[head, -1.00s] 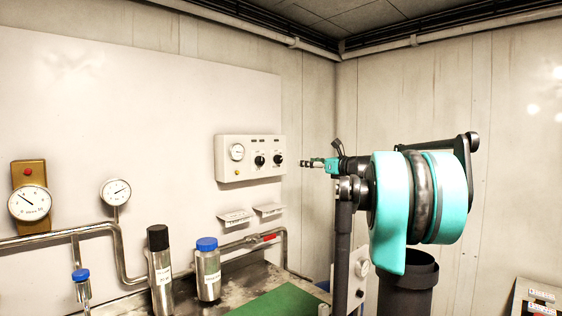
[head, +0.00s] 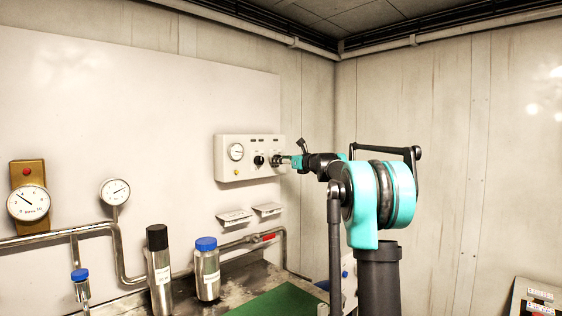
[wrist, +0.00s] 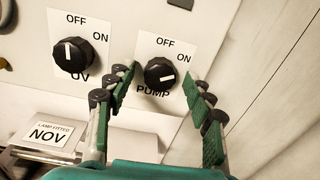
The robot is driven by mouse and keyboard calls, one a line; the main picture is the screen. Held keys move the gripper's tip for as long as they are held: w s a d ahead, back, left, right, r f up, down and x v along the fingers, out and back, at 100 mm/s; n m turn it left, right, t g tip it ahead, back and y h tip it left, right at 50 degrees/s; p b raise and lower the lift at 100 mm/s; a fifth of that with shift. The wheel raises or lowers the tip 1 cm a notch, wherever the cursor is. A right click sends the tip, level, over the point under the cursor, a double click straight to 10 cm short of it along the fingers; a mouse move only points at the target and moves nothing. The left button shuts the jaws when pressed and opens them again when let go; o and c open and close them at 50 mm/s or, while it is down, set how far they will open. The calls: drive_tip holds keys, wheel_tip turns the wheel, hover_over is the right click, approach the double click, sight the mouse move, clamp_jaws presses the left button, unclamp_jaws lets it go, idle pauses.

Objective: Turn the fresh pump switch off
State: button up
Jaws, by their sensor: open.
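The pump switch (wrist: 158,73) is a black round knob on a white plate lettered OFF, ON and PUMP. Its white mark lies nearly level and points right, toward the ON side. My gripper (wrist: 157,82) is open, with one green-padded finger left of the knob and one right of it. I cannot tell whether either finger touches it. In the head view my gripper (head: 284,160) is at the right end of the white control panel (head: 225,145) and partly covers this knob.
The UV knob (wrist: 74,55) sits to the left, its mark upright toward OFF. A card holder (wrist: 48,133) reading NOV projects below it. A panel gauge (head: 236,152), pipes, wall gauges and two metal canisters (head: 207,270) are farther left. A wall corner stands to the right.

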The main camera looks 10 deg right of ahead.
drive_tip(key=c, duration=1.2)
drive_tip(key=shift+o, duration=0.2)
drive_tip(key=shift+n, duration=0.3)
drive_tip(key=n, duration=1.1)
drive_tip(key=shift+n, duration=0.3)
drive_tip(key=shift+f, duration=0.1)
drive_tip(key=o, duration=1.2)
drive_tip(key=shift+c, duration=0.2)
